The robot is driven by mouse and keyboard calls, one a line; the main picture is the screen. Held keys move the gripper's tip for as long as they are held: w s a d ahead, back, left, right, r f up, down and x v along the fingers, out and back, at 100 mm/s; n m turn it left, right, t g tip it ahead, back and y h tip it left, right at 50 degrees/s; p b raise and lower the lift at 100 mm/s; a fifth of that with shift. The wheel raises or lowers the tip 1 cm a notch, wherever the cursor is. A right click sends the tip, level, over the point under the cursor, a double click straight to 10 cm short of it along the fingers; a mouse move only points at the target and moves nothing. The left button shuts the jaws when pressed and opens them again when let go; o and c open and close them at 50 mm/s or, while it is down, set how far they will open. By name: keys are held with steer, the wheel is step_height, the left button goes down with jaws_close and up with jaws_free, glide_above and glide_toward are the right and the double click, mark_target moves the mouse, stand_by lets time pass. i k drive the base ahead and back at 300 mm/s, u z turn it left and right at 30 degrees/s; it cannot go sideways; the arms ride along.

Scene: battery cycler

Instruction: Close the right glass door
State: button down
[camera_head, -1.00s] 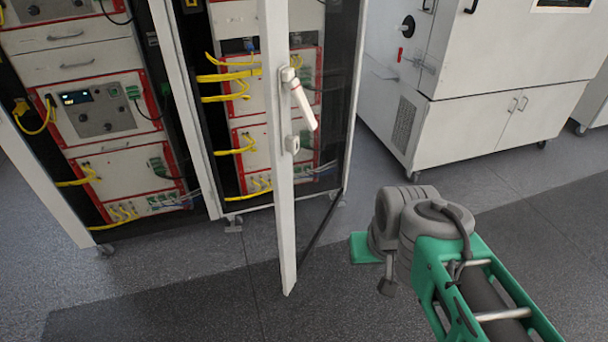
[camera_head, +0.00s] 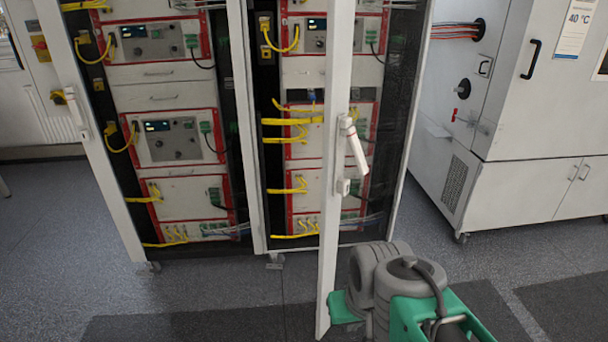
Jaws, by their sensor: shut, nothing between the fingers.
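The right glass door (camera_head: 336,190) stands open, swung out toward me from the right cabinet. Its white free edge runs nearly upright in front of the cabinet, and its dark glass reaches back to the right. A white lever handle (camera_head: 355,150) is on the free edge, tilted outward. My arm's grey joint and green links are at the bottom, just right of the door's lower end. A green part of my arm overlaps the door's foot in the picture; I cannot tell whether they touch. My gripper's fingers are not visible.
The right cabinet (camera_head: 300,95) holds red-edged units with yellow cables. A left cabinet (camera_head: 180,180) stands beside it, with another white door edge (camera_head: 90,130) at its left. A white chamber (camera_head: 520,190) stands at the right. Grey floor (camera_head: 200,295) in front is clear.

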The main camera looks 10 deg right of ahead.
mark_target(341, 13)
steer(key=u, duration=0.45)
steer(key=i, duration=0.95)
steer(key=u, duration=0.05)
